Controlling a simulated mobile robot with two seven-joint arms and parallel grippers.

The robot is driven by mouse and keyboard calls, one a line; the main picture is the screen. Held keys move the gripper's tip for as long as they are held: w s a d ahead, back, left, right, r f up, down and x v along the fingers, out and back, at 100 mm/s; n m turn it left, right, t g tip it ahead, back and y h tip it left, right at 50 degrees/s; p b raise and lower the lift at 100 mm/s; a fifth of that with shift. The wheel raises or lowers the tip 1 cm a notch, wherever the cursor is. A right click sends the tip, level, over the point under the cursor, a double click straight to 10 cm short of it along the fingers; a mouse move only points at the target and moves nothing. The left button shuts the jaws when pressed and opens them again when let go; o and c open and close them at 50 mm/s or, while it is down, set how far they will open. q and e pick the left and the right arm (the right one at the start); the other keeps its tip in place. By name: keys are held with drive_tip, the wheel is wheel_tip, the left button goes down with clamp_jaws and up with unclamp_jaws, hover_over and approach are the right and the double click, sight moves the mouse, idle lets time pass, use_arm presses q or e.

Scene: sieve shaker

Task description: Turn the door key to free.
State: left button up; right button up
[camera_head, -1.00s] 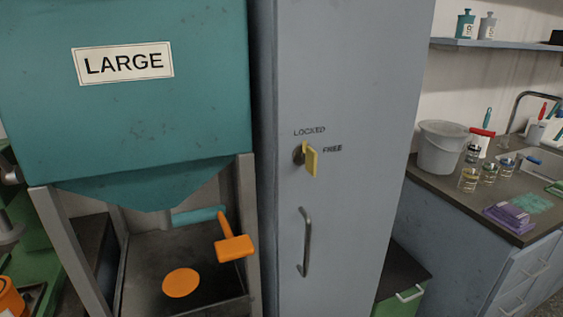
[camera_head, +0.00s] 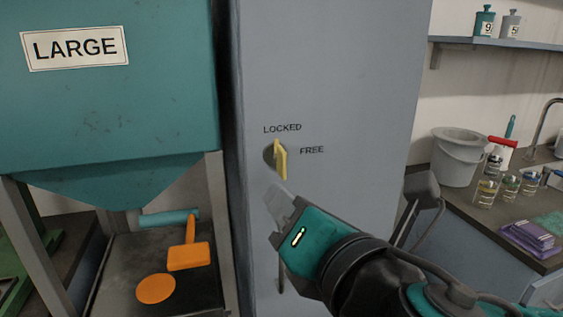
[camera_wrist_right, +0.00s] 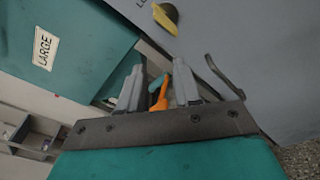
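The yellow door key (camera_head: 281,162) sits in a dark round lock on the grey cabinet door (camera_head: 330,60). Its flat grip stands about upright under the word LOCKED; FREE is printed to its right. The key also shows at the top of the right wrist view (camera_wrist_right: 165,20). My right gripper (camera_head: 279,201) is just below the key in the head view, apart from it. In the right wrist view its two fingers (camera_wrist_right: 158,86) are spread with nothing held between them. My left gripper is not in view.
A door handle (camera_wrist_right: 222,76) is below the lock, mostly hidden by my right arm in the head view. A teal hopper (camera_head: 110,110) marked LARGE stands at left, above an orange mallet (camera_head: 189,256). A counter with a grey bucket (camera_head: 457,158) is at right.

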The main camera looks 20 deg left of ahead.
sight(285, 160)
drive_tip(key=w+a+n, duration=0.1)
drive_tip(key=w+n, duration=0.1)
drive_tip(key=w, duration=0.1)
drive_tip(key=w+a+r+n+t, duration=0.1)
drive_tip(key=w+a+n, duration=0.1)
drive_tip(key=w, duration=0.1)
drive_tip(key=w+a+r+n+t+h, duration=0.1)
drive_tip(key=w+n, duration=0.1)
drive_tip(key=w, duration=0.2)
drive_tip(key=shift+a, duration=0.3)
drive_tip(key=shift+c, duration=0.3)
clamp_jaws()
drive_tip(key=shift+f, duration=0.1)
